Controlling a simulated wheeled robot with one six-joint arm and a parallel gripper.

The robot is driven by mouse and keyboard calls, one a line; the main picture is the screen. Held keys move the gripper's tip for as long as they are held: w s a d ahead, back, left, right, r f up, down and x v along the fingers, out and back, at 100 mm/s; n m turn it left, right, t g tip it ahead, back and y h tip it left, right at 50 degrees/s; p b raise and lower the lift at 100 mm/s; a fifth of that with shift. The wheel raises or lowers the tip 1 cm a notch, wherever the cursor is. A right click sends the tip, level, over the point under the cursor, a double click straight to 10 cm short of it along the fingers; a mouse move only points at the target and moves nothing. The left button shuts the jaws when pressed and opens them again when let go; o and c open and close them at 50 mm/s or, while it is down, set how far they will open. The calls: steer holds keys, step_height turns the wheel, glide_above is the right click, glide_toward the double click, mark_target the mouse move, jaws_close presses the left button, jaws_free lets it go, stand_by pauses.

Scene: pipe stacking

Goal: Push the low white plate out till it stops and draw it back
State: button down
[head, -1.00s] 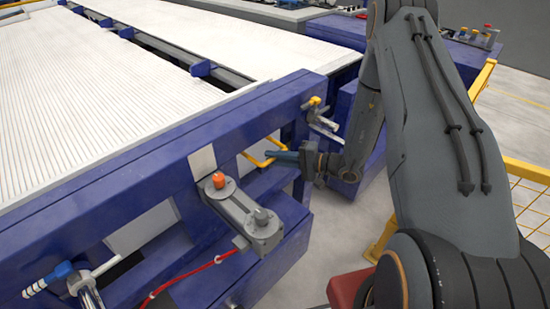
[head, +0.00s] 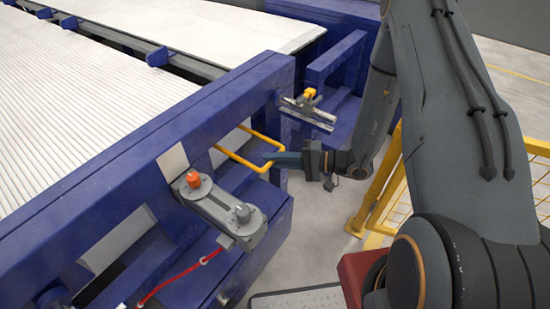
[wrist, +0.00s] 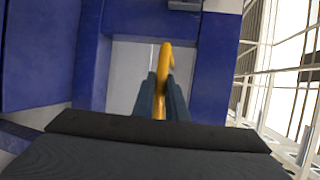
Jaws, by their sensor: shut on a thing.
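The low white plate (head: 229,143) shows as a pale strip in the opening of the blue frame, behind a yellow handle (head: 240,157). In the wrist view, the plate (wrist: 125,72) is a grey-white panel between blue posts, and the handle (wrist: 164,60) sticks out in front of it. My gripper (head: 276,157) is shut on the handle's outer bar, outside the frame. In the wrist view, its two dark fingers (wrist: 161,98) close on both sides of the bar. Most of the plate is hidden by the frame beam.
A grey lever arm with an orange knob (head: 193,179) and a red cable (head: 181,277) sit left of the handle. A clamp with a yellow top (head: 308,100) is on the frame above. A yellow guard rail (head: 378,185) stands right. Grey floor lies between frame and rail.

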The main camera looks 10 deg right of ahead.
steer(key=c, duration=1.8)
jaws_free()
steer(key=shift+s+d, duration=0.15)
steer(key=shift+d, duration=0.1)
steer(key=shift+o, duration=0.2)
steer(key=shift+a, duration=0.15)
steer(key=b+v, duration=0.1)
steer(key=v, duration=0.7)
steer(key=shift+b, duration=0.3)
steer(key=shift+a, duration=0.1)
